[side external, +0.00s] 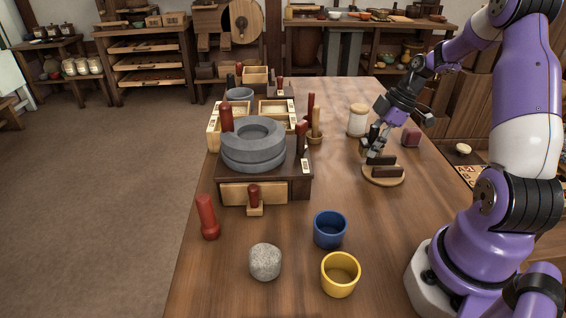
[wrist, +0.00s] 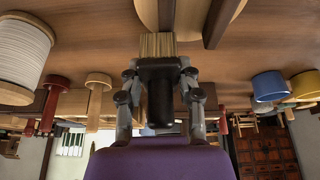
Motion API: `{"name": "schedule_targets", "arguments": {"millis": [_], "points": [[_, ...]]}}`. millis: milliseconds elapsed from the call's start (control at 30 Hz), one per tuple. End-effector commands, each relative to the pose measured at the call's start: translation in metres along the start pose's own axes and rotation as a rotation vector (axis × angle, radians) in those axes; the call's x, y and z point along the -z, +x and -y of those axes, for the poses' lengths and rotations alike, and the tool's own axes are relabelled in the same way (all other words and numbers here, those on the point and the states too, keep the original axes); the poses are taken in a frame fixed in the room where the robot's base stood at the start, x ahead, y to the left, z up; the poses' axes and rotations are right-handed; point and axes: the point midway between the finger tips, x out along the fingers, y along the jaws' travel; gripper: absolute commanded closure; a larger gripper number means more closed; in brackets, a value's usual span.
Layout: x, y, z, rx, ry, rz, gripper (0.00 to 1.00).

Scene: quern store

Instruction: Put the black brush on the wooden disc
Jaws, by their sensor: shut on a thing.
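The black brush (wrist: 158,92) with tan bristles is between the fingers of my gripper (wrist: 158,75) in the wrist view; the bristles point toward the disc side of the picture. In the side view my gripper (side external: 372,148) is shut on it and largely hides it, just behind and left of the wooden disc's centre. The wooden disc (side external: 370,179) lies on the table with dark bars (side external: 387,171) across its top. Part of the disc shows at the top of the wrist view (wrist: 190,20). I cannot tell whether the brush touches the disc.
A white spool (side external: 357,121) stands behind my gripper, and a dark red block (side external: 411,138) lies to the right. A grey stone quern (side external: 253,148) stands left on a wooden base. A blue cup (side external: 330,231), yellow cup (side external: 340,277) and grey stone (side external: 265,262) are in front.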

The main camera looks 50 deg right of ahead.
Motion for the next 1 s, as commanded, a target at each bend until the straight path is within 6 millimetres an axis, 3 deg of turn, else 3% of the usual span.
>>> {"name": "schedule_targets", "arguments": {"millis": [300,333,367,767,1000], "points": [[-0.001,0.003,0.000,0.002,0.000,-0.001,1.00],[-0.001,0.003,0.000,0.001,0.000,-0.001,0.46],[-0.001,0.003,0.000,0.001,0.000,0.000,0.31],[0.000,0.000,0.000,-0.001,0.000,0.000,0.31],[0.000,-0.036,-0.001,-0.006,0.001,0.000,0.31]]}}
